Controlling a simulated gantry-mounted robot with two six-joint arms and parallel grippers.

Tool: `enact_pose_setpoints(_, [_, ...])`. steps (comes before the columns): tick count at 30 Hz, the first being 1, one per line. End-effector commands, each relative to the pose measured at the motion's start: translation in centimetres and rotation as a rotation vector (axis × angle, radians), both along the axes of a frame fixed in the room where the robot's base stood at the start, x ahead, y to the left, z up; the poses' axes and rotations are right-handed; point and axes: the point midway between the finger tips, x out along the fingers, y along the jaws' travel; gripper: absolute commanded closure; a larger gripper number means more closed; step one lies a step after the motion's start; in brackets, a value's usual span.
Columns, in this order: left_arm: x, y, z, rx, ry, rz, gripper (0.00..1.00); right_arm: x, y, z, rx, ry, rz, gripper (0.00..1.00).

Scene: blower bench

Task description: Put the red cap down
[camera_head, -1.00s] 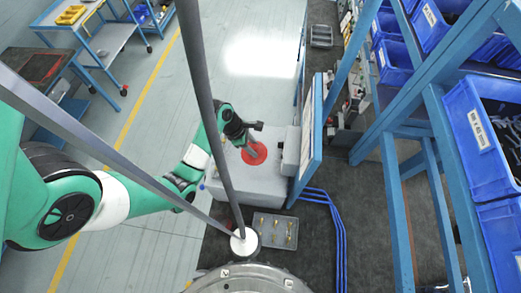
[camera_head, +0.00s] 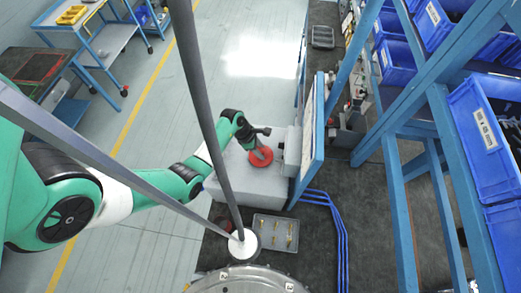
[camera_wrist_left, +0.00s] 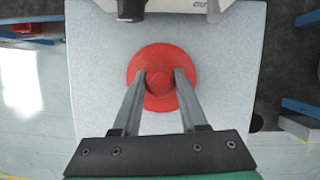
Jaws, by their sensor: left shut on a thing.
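The red cap (camera_head: 262,158) is a round red disc with a raised middle, at the top of the pale grey block (camera_head: 235,183) in the head view. It also shows in the wrist view (camera_wrist_left: 160,52), where the raised middle sits between two grey fingers. My left gripper (camera_head: 256,148) comes in from the left above the block and is shut on the cap's middle; it also shows in the wrist view (camera_wrist_left: 160,82). I cannot tell whether the cap touches the block's top. My right gripper is not in view.
A grey box-shaped fitting (camera_head: 292,150) and a blue-framed panel (camera_head: 312,145) stand just right of the cap. A grey tray (camera_head: 276,233) with brass parts lies nearer. Blue bins (camera_head: 478,110) fill the rack at right. The block's left part is clear.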

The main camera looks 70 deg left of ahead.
Motion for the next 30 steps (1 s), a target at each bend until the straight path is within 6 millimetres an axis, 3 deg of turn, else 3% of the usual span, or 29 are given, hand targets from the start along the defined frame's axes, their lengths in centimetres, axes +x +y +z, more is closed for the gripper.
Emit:
enact_pose_setpoints(4, [0.0, 0.0, -0.5, 0.000, -0.001, 0.000, 1.00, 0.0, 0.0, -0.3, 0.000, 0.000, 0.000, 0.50])
enact_pose_setpoints(5, [0.0, 0.0, -0.4, 0.001, 0.000, 0.000, 0.52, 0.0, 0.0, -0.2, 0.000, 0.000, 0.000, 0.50])
enact_pose_setpoints(9, [0.0, 0.0, -0.4, 0.000, 0.000, 0.000, 0.28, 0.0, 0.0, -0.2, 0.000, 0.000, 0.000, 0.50])
enact_pose_setpoints(20, [0.0, 0.0, 0.3, 0.000, 0.000, 0.000, 0.28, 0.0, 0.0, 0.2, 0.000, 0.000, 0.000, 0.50])
enact_pose_setpoints(23, [-0.4, 0.3, 1.6, 0.002, -0.003, 0.001, 0.28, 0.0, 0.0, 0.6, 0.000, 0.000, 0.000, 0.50])
enact_pose_setpoints(30, [-2.4, 1.1, 7.0, 0.003, -0.004, 0.003, 0.28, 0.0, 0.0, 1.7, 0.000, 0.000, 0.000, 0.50])
